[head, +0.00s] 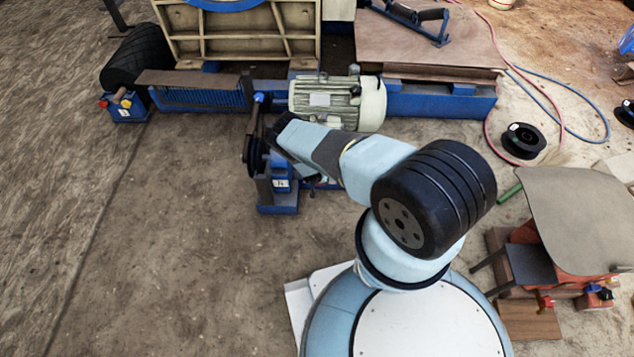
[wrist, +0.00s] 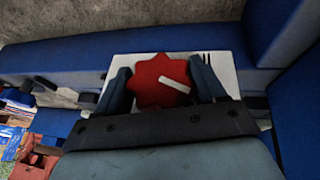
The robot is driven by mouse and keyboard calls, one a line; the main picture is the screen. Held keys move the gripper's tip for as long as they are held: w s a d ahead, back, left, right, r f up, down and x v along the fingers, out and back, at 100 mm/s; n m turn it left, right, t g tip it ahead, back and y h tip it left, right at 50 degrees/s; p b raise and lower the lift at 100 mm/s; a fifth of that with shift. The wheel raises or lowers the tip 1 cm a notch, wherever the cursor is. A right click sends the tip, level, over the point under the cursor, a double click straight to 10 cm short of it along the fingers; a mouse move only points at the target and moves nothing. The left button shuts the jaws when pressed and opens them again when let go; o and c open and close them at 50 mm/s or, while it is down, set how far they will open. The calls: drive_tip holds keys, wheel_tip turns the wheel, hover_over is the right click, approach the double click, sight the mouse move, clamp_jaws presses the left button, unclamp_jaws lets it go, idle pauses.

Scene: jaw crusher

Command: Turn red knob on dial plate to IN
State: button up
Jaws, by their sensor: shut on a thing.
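The red knob (wrist: 150,82) shows in the wrist view, a lobed disc with a white pointer bar that slants down to the right. It sits on a white dial plate (wrist: 226,66) with dark marks at its upper right. The plate is fixed on a blue housing (wrist: 60,60). My gripper (wrist: 163,84) has one finger on each side of the knob and is shut on it. The lower part of the plate is hidden behind my gripper, and no lettering can be read. In the head view my gripper reaches the blue stand (head: 278,200), and the knob is hidden there.
A green-grey motor (head: 325,100) stands just behind my arm. A blue frame (head: 440,100) runs along the back. The floor at the left is clear.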

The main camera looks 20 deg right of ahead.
drive_tip(key=shift+w+a+r, duration=0.2)
drive_tip(key=shift+w+a, duration=0.2)
drive_tip(key=o, duration=1)
drive_tip(key=shift+d, duration=0.1)
drive_tip(key=shift+c, duration=0.2)
drive_tip(key=shift+s+d, duration=0.15)
drive_tip(key=shift+s+d+f, duration=0.15)
drive_tip(key=shift+d, duration=0.05)
drive_tip(key=shift+a, duration=0.1)
drive_tip(key=v, duration=1.3)
drive_tip(key=shift+s+a+r, duration=0.15)
drive_tip(key=shift+a+r, duration=0.05)
drive_tip(key=shift+r, duration=0.05)
